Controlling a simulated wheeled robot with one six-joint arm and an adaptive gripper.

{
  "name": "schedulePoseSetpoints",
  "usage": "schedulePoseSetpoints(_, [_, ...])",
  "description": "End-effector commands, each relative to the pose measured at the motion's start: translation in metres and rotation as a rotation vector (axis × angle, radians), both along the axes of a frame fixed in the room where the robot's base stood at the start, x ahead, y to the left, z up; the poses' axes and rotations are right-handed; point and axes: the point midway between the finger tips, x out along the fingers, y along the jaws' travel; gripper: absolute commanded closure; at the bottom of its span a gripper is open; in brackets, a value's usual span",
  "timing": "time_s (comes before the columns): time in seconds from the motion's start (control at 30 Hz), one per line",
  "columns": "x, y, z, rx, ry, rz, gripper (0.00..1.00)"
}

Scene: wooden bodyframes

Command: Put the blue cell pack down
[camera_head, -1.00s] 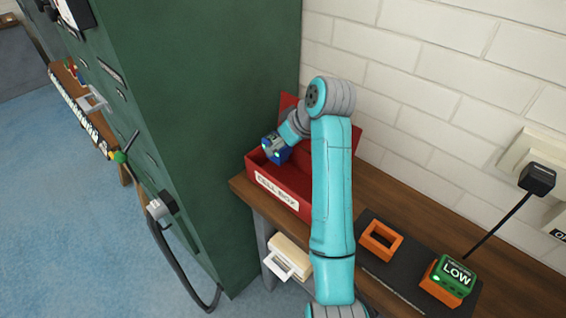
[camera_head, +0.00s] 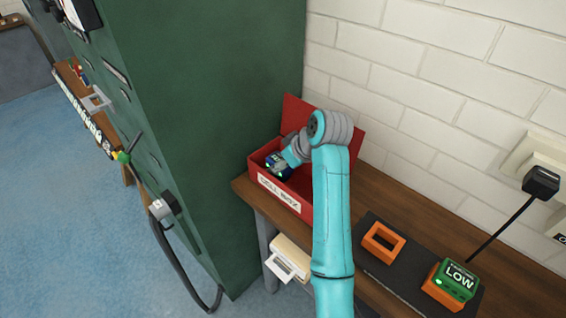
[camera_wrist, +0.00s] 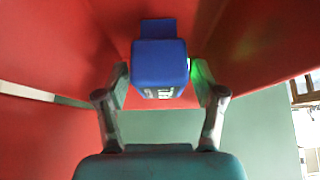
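The blue cell pack (camera_wrist: 160,66) is between the two fingers of my gripper (camera_wrist: 158,78) in the wrist view, and the fingers touch its sides. A green light glows beside the right finger. In the head view the pack (camera_head: 279,164) is inside the open red box labelled "CELL BOX" (camera_head: 305,208), near its left end, partly below the rim. My gripper (camera_head: 284,160) is small there and partly hidden by my arm. Red box walls surround the pack in the wrist view. I cannot tell whether the pack touches the box floor.
The box stands on a wooden bench (camera_head: 390,190) against a white brick wall. A tall green cabinet (camera_head: 210,120) stands close on the left. On a dark mat (camera_head: 400,278) are an empty orange frame (camera_head: 383,242) and a green "LOW" pack (camera_head: 457,280) in an orange holder.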

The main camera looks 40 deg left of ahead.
Motion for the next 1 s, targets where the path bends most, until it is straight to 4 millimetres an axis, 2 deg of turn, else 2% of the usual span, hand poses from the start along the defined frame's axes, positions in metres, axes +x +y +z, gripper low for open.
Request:
schedulePoseSetpoints(0.27, [0.000, 0.000, 0.000, 0.000, 0.000, 0.000, 0.25])
schedulePoseSetpoints(0.43, [0.000, -0.004, 0.009, 0.002, -0.002, -0.001, 0.25])
schedulePoseSetpoints(0.57, [0.000, -0.016, 0.026, 0.002, -0.003, -0.002, 0.25])
schedulePoseSetpoints(0.83, [-0.002, -0.046, 0.071, 0.003, -0.004, -0.002, 0.25])
schedulePoseSetpoints(1.0, [-0.004, -0.060, 0.090, 0.002, -0.002, -0.001, 0.25])
